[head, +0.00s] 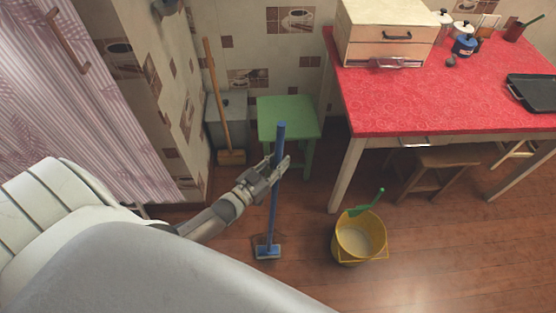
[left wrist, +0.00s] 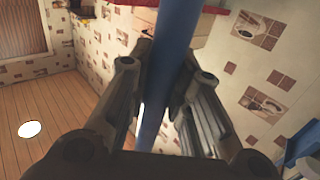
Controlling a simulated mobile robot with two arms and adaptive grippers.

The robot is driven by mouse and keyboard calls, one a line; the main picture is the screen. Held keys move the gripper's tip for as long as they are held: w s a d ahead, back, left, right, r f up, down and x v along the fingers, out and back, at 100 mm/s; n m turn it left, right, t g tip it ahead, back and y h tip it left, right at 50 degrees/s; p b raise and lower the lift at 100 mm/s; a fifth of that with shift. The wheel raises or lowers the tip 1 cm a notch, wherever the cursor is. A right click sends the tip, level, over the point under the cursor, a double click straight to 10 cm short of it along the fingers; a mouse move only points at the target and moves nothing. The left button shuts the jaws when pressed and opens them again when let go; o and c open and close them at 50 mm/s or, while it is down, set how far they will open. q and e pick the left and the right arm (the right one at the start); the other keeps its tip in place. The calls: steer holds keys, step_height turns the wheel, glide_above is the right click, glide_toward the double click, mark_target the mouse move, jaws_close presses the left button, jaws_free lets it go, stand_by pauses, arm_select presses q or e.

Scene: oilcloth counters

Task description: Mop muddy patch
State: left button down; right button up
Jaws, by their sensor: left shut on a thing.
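The mop (head: 273,208) has a long blue handle and a blue head (head: 267,251) low at the floor. It stands nearly upright, tilted slightly. My left gripper (head: 279,168) is shut on the upper part of the handle. In the left wrist view the blue handle (left wrist: 170,50) passes between both fingers. The floor around the mop head looks slightly darker, but I cannot make out a clear muddy patch. Whether the head presses on the floor is hard to tell. My right gripper is not in view.
A yellow bucket (head: 345,251) with a green-handled tool (head: 368,203) stands right of the mop. A green stool (head: 288,132), a broom (head: 217,90) and a grey bin (head: 237,108) are behind. A red-topped table (head: 440,105) with a wooden stool (head: 437,162) underneath fills the right.

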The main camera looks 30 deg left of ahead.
arm_select(q)
steer(key=shift+w+a+b, duration=0.25)
steer(key=shift+w+b, duration=0.05)
steer(key=shift+w, duration=0.4)
steer(key=shift+w+a+b, duration=0.2)
steer(key=shift+w+b, duration=0.15)
steer(key=shift+w, duration=0.35)
steer(key=shift+w+a+b, duration=0.25)
steer(key=shift+w+b, duration=0.05)
steer(key=shift+w, duration=0.4)
steer(key=w+b, duration=0.1)
steer(key=w, duration=0.1)
steer(key=w+a+b, duration=0.1)
steer(key=w, duration=0.1)
steer(key=shift+w+a+f, duration=0.1)
steer(key=shift+w+f, duration=0.05)
steer(key=shift+b, duration=0.3)
